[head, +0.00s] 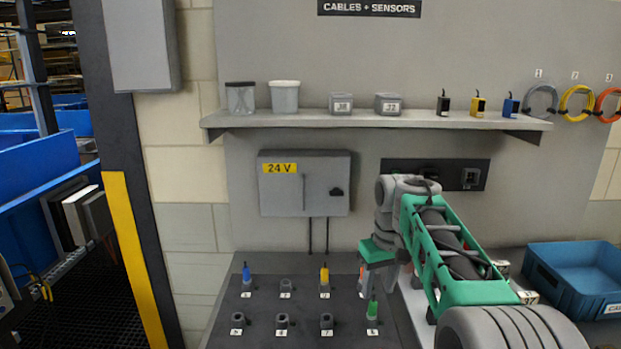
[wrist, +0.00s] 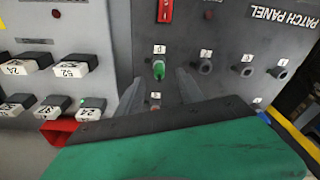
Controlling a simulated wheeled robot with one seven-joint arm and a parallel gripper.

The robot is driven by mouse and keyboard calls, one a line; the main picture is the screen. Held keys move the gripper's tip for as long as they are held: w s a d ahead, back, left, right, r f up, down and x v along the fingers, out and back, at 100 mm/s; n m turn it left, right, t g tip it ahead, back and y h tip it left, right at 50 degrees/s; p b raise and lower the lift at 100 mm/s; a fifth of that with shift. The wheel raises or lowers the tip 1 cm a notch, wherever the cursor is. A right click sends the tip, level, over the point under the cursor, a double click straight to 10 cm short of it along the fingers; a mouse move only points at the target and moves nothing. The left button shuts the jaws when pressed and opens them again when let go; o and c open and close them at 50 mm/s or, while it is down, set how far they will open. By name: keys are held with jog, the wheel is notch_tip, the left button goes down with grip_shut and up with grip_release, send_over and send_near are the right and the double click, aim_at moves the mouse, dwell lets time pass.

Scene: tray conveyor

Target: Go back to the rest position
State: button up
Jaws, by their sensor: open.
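The patch panel (head: 257,321) lies on the bench with rows of numbered sockets. In the head view a blue plug (head: 246,272), a yellow plug (head: 324,275) and a green plug (head: 373,308) stand in sockets. An orange-red plug (head: 361,277) is partly hidden by my gripper (head: 381,275). In the wrist view my gripper (wrist: 157,84) is open and empty. The green plug (wrist: 158,70) shows between its fingertips, with a gap on each side; how high the fingers are above it I cannot tell.
A blue bin (head: 575,275) stands right of my arm. Labelled blocks (wrist: 75,65) and a red part (wrist: 58,131) lie beside the panel in the wrist view. A shelf (head: 400,120) and a 24 V box (head: 305,200) are on the wall behind. A yellow-striped post (head: 135,262) stands left.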

jog(key=s+f+m+t, duration=0.1)
jog(key=s+f, duration=0.3)
jog(key=s, duration=0.8)
jog(key=s+f+m+t, duration=0.1)
jog(key=s+f, duration=0.3)
jog(key=s, duration=0.8)
jog(key=shift+s+a+f+m, duration=0.25)
jog(key=shift+s+f+m, duration=0.1)
jog(key=shift+m, duration=0.35)
